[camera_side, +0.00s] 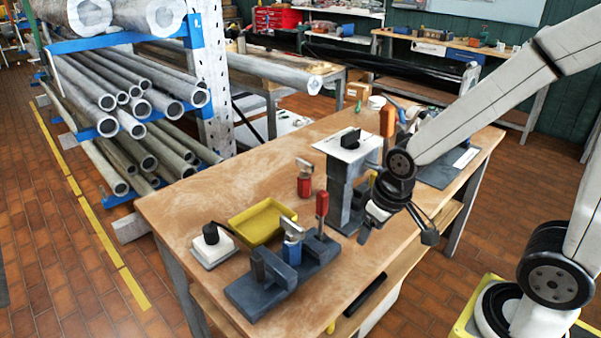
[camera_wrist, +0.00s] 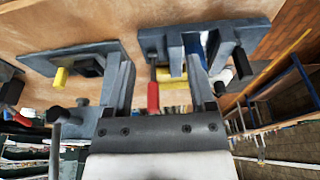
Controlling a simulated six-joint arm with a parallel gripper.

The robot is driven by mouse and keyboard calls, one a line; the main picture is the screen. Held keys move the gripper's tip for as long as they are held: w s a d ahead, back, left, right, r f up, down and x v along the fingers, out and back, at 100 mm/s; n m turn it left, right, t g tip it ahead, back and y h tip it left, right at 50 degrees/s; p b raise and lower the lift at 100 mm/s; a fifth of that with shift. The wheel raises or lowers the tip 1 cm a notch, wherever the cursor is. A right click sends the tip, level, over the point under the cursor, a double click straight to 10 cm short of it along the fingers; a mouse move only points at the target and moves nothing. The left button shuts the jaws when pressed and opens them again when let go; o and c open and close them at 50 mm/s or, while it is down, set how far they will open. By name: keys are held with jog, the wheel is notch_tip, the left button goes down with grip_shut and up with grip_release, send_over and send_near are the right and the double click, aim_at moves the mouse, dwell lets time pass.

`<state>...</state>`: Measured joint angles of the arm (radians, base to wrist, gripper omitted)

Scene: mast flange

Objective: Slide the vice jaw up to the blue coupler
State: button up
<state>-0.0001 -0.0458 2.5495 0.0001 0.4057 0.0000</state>
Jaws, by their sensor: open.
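The dark grey vice (camera_side: 250,296) lies near the front of the wooden bench in the side view, and at the top of the wrist view (camera_wrist: 165,38). The blue coupler (camera_side: 293,249), with a metal piece on top, stands upright between the vice's blocks. In the wrist view the coupler (camera_wrist: 192,52) is partly behind a finger. A red upright handle (camera_side: 322,203) marks the vice's right end, probably on the jaw; jaw contact with the coupler is unclear. My gripper (camera_side: 397,236) is open, empty and apart from the vice, to its right and higher.
A yellow tray (camera_side: 262,222), a red coupler (camera_side: 304,187) and a white box with black knob (camera_side: 214,250) sit near the vice. Bare wood lies at the left.

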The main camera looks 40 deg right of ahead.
jog(key=shift+w+v, duration=0.4)
jog(key=shift+v, duration=1.35)
jog(key=n+g, duration=0.3)
jog(key=n, duration=1.5)
send_over(256, 256)
notch_tip(256, 256, down, 5)
jog(key=shift+r, duration=0.1)
jog(key=shift+f, duration=0.4)
jog(key=shift+f, duration=0.1)
jog(key=shift+f, duration=3.75)
